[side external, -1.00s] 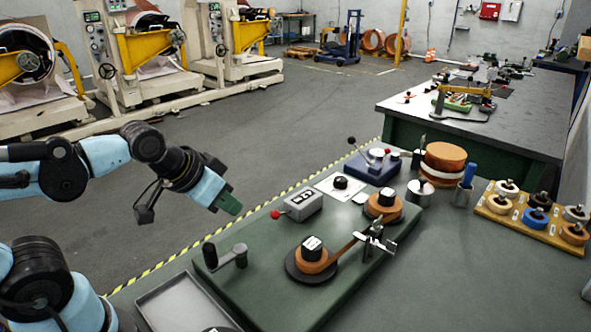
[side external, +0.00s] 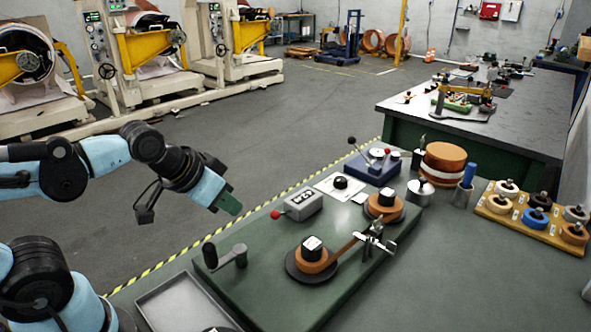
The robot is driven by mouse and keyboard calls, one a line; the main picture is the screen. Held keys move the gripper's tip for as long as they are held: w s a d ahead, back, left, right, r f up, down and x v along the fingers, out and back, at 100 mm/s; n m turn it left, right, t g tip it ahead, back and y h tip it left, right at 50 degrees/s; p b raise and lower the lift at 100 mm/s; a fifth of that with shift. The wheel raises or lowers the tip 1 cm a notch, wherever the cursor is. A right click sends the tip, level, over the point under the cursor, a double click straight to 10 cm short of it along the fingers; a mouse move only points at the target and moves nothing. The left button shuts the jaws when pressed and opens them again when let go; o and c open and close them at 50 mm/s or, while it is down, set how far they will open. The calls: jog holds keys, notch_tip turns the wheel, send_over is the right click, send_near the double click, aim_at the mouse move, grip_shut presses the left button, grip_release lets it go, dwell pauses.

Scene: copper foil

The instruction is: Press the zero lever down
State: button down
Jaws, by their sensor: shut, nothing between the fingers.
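A grey counter box (side external: 303,205) sits on the green base plate (side external: 262,290), with small dark windows on top. A short lever with a red knob (side external: 276,214) sticks out from its left side; I take this as the zero lever, though no label is readable. My gripper (side external: 229,204), with green fingers, hangs in the air to the left of the red knob in the picture, apart from it. Its fingers are together and hold nothing.
A crank handle (side external: 225,256), a copper spool (side external: 311,258) and another spool (side external: 384,206) joined by copper foil stand on the plate. A blue device (side external: 374,170) with a black-knobbed lever is behind.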

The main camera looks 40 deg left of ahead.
dwell(0.5)
jog(key=w+r+n+g+h, duration=0.2)
jog(key=w+r+n, duration=0.2)
jog(key=w, duration=1.1)
jog(key=shift+w+a+r+n+g+h, duration=0.2)
jog(key=shift+a+n+g+h, duration=0.15)
jog(key=shift+n, duration=0.55)
jog(key=shift+f, duration=0.1)
jog(key=shift+s+f, duration=0.55)
jog(key=shift+f, duration=0.8)
jog(key=shift+s+f, duration=0.55)
jog(key=shift+f, duration=0.8)
jog(key=shift+s+f, duration=0.55)
jog(key=shift+f, duration=0.8)
jog(key=shift+f, duration=0.1)
jog(key=shift+s+f, duration=0.15)
jog(key=shift+f, duration=0.15)
